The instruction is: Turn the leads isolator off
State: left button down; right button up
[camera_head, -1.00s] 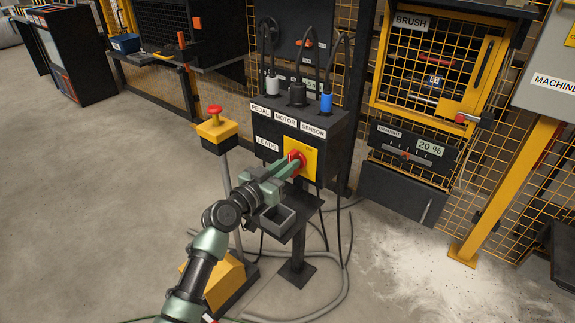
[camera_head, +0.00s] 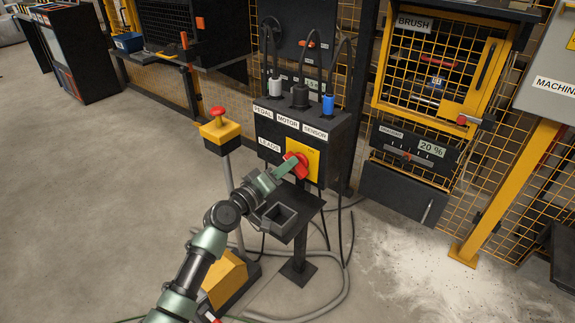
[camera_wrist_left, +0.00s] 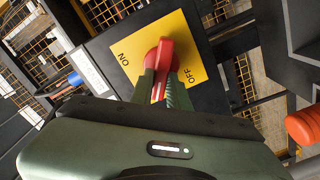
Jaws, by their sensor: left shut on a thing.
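The leads isolator is a red rotary handle (camera_head: 297,166) on a yellow plate (camera_head: 314,171), on the front of a dark box labelled LEADS. In the left wrist view the red handle (camera_wrist_left: 164,62) stands between the ON and OFF labels on the yellow plate (camera_wrist_left: 196,31). It lines up squarely with neither word. My left gripper (camera_head: 287,168) is shut on the handle, with one green finger on each side; its fingertips (camera_wrist_left: 161,88) also show in the wrist view. The fingers hide part of the handle. My right gripper is not in view.
Pedal, motor and sensor plugs stand on top of the box (camera_head: 265,130). An open dark tray (camera_head: 280,219) sits below the isolator. A yellow post-mounted box with a red button (camera_head: 218,111) stands close on the left. Cables lie on the floor (camera_head: 330,300).

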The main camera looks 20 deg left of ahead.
pick_arm(q)
jog(key=shift+a+f+n+p, duration=0.1)
jog(key=shift+f+n+p, duration=0.1)
jog(key=shift+n, duration=1)
jog(key=shift+d+f+n+p, duration=0.1)
jog(key=shift+n+p, duration=0.15)
jog(key=shift+n, duration=0.95)
jog(key=shift+a+f+n+p, duration=0.1)
jog(key=shift+n+p, duration=0.1)
jog(key=shift+n, duration=1)
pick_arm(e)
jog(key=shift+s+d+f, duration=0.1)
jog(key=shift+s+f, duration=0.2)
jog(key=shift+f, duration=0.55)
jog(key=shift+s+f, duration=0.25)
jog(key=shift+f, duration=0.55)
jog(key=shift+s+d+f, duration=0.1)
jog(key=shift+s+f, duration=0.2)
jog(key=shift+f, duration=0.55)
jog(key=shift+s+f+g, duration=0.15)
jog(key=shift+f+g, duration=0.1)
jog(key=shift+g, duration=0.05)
pick_arm(q)
jog(key=c, duration=1.4)
grip_release()
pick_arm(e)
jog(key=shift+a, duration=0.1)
pick_arm(q)
jog(key=shift+o, duration=0.2)
